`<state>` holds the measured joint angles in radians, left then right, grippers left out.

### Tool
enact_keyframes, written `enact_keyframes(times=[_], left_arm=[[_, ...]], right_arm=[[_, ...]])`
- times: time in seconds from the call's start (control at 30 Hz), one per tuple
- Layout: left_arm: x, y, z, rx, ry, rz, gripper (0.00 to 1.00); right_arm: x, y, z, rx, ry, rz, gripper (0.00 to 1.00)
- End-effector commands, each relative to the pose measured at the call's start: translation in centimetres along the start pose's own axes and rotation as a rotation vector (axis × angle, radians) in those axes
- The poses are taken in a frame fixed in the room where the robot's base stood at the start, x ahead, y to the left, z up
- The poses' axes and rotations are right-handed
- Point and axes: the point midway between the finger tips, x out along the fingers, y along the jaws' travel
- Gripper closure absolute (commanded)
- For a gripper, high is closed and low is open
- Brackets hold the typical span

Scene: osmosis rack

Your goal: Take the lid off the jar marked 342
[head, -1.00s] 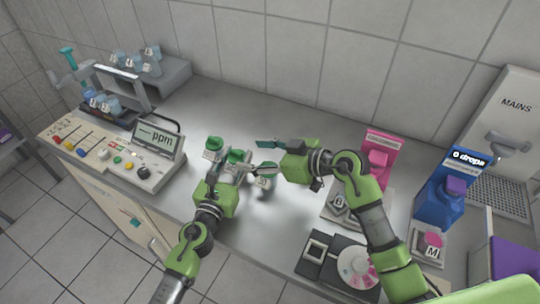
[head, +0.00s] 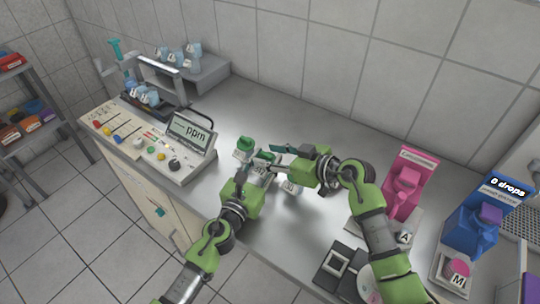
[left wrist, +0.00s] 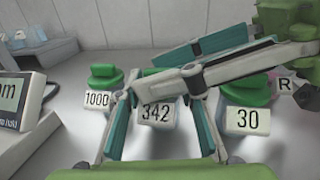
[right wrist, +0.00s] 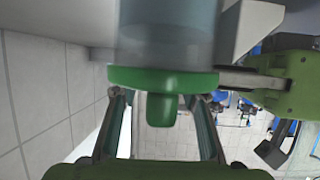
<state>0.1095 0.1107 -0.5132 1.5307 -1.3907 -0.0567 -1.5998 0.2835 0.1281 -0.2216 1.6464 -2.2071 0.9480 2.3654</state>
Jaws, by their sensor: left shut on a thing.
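The jar marked 342 (left wrist: 158,115) stands between the jars marked 1000 (left wrist: 97,98) and 30 (left wrist: 243,120) in the left wrist view. My left gripper (head: 257,172) is shut on the body of jar 342, a finger on each side in the left wrist view (left wrist: 165,120). My right gripper (head: 275,157) is open at lid height. In the right wrist view its fingers (right wrist: 160,115) stand apart on either side of the knob of a green lid (right wrist: 163,80), which sits on a clear jar (right wrist: 165,35). My right gripper largely hides the lid of 342 in the left wrist view.
The ppm meter (head: 190,132) stands left of the jars. A rack with blue-lit beakers (head: 145,95) is behind it. Pink (head: 405,190) and blue (head: 475,225) dispensers stand at the right. The counter behind the jars is clear.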

Motion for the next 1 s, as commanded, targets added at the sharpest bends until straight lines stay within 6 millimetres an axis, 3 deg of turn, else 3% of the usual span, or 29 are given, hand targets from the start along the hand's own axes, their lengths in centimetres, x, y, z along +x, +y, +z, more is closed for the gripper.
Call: enact_keyframes(times=[0.13,0.17,0.2,0.67,1.0], left_arm=[[0.0,0.0,-0.3,0.0,0.005,0.002,1.0],[0.0,0.0,-0.3,0.001,0.005,0.002,1.0],[0.0,0.0,-0.3,0.001,0.005,0.002,1.0],[0.0,0.0,-0.3,0.0,0.005,0.001,1.0],[0.0,0.0,-0.3,0.0,0.004,0.002,1.0]], right_arm=[[0.1,-0.4,0.0,0.002,0.0,-0.008,0.86],[0.1,-0.4,0.0,0.002,0.0,-0.009,0.53],[0.1,-0.4,0.0,0.002,0.0,-0.009,0.43],[-0.6,-0.3,0.1,0.001,0.0,-0.005,0.43],[-6.4,-0.2,0.1,-0.001,-0.001,-0.004,0.43]])
